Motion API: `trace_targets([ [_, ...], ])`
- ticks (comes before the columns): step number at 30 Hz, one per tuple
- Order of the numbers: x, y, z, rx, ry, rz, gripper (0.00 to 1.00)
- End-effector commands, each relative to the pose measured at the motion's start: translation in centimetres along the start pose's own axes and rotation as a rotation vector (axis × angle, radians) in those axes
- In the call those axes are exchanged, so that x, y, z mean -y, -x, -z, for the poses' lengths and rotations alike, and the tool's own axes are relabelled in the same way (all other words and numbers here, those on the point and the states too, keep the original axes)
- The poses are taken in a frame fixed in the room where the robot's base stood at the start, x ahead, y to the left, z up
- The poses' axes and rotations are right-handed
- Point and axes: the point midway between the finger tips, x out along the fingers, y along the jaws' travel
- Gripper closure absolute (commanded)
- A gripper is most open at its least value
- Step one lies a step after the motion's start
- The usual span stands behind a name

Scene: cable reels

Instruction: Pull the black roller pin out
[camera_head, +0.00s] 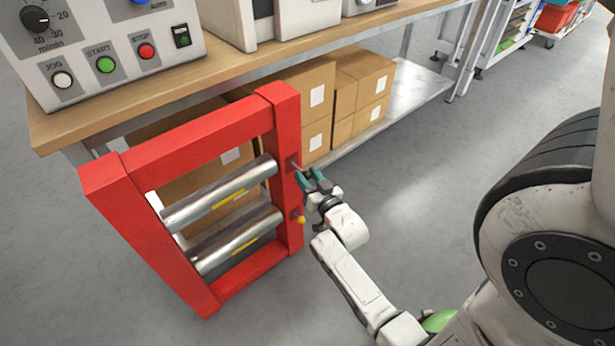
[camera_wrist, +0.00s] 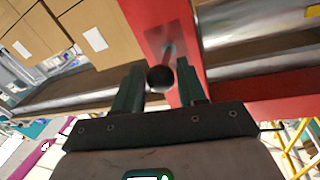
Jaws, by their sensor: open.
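The black roller pin shows in the wrist view as a dark round knob (camera_wrist: 160,79) on a thin metal rod that runs into the red frame's side post. In the head view its rod (camera_head: 296,166) is small at the outer face of that post (camera_head: 287,180); my gripper partly hides the knob. My gripper (camera_head: 311,178) is open beside the post, at the height of the upper roller (camera_head: 220,195). In the wrist view the knob appears between the two teal fingers, with a visible gap on each side. I cannot tell how deep it sits between them.
A second pin with a yellow knob (camera_head: 300,219) sticks out lower on the same post, beside the lower roller (camera_head: 238,240). The workbench (camera_head: 250,48) with a control box (camera_head: 110,50) stands behind, with cardboard boxes (camera_head: 315,95) on its shelf.

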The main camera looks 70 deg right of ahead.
Motion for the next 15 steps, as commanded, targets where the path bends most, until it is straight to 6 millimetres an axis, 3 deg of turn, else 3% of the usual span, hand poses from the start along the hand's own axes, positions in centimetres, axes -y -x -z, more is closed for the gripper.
trace_targets([
  [5, -0.1, 1.3, 0.1, 0.002, 0.001, -0.001, 0.59],
  [15, 0.0, 7.7, 0.0, 0.003, 0.000, -0.001, 0.59],
])
